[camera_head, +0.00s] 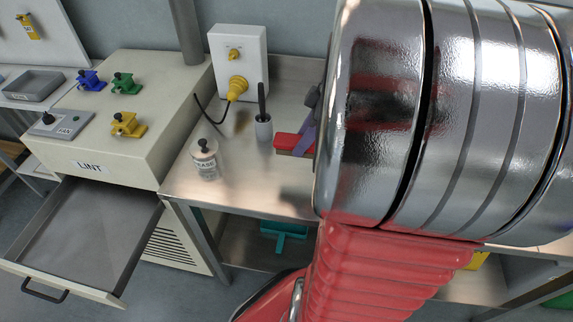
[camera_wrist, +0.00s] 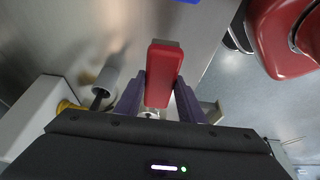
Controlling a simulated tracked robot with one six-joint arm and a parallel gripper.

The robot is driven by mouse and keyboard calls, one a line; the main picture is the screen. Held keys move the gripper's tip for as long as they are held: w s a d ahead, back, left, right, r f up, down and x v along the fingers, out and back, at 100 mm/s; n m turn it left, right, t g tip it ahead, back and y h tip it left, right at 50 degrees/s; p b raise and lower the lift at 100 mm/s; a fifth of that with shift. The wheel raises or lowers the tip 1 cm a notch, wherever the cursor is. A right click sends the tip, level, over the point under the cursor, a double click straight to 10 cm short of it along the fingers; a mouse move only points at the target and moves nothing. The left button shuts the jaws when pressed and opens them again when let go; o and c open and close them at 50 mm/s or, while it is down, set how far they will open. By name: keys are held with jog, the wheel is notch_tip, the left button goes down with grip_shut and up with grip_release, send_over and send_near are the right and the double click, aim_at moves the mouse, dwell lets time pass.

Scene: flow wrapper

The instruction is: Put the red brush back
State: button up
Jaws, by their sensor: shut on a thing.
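The red brush (camera_head: 289,142) shows at the left of my large arm housing, over the steel worktop. In the wrist view the red brush (camera_wrist: 164,72) is a red block with a grey strip at its far end. My gripper (camera_wrist: 159,98) is shut on it, with one purple finger on each side. In the head view my gripper (camera_head: 309,132) is partly hidden by my arm. I cannot tell how high the brush is above the worktop.
A grey cup with a dark rod (camera_head: 263,125) and a grease jar (camera_head: 206,160) stand left of the brush. Behind is a white box with a yellow plug (camera_head: 237,87). The LINT machine (camera_head: 140,145) has an open, empty-looking drawer (camera_head: 85,235). A teal object (camera_head: 283,231) is below.

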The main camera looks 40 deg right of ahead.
jog(key=shift+f, duration=3.1)
jog(key=shift+f, duration=1.85)
jog(key=o, duration=1.3)
jog(key=shift+f, duration=0.1)
jog(key=v, duration=1.2)
